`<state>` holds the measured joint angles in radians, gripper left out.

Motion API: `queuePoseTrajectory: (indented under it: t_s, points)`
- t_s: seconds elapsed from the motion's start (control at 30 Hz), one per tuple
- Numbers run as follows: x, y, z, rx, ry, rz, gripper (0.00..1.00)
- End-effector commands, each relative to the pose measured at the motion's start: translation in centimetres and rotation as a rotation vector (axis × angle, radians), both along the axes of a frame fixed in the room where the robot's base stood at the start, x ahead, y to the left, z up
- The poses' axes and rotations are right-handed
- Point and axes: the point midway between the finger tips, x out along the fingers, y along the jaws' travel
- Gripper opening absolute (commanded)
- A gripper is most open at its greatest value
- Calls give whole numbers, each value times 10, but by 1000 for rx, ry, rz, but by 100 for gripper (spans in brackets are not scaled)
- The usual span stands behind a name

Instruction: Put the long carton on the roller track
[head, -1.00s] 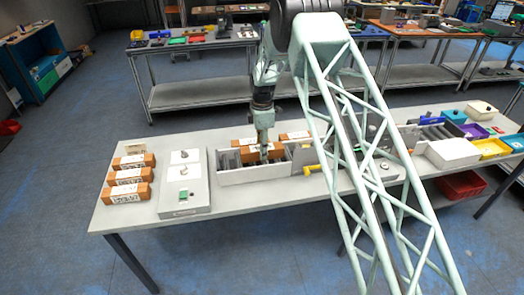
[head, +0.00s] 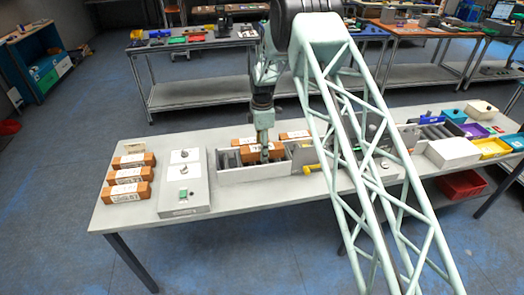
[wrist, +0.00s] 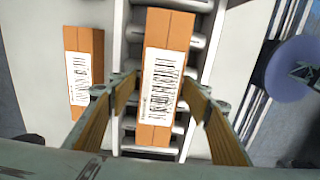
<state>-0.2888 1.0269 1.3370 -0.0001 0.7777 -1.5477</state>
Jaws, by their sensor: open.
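The long carton (wrist: 165,75) is orange-brown with a white barcode label facing up. In the wrist view it lies lengthwise over the grey rollers of the roller track (wrist: 128,125). In the head view the carton (head: 250,158) is inside the light-walled track (head: 232,176), partly hidden by my gripper (head: 265,158). In the wrist view the two fingers of my gripper (wrist: 160,105) stand apart on either side of the carton, with a visible gap at each side.
Several similar labelled cartons (head: 128,176) lie at the table's left end, beside a pale box with a green button (head: 183,192). Other cartons (head: 294,136) lie behind the track; one (wrist: 85,70) shows left in the wrist view. A yellow part (head: 311,168) is right of my gripper.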

Motion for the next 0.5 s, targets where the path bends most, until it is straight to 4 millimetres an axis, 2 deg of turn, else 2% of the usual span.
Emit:
queuePoseTrajectory:
  t_s: [0.27,0.5]
  points:
    - [1,0,11,1,-2,0,45]
    - [1,0,37,1,-3,0,45]
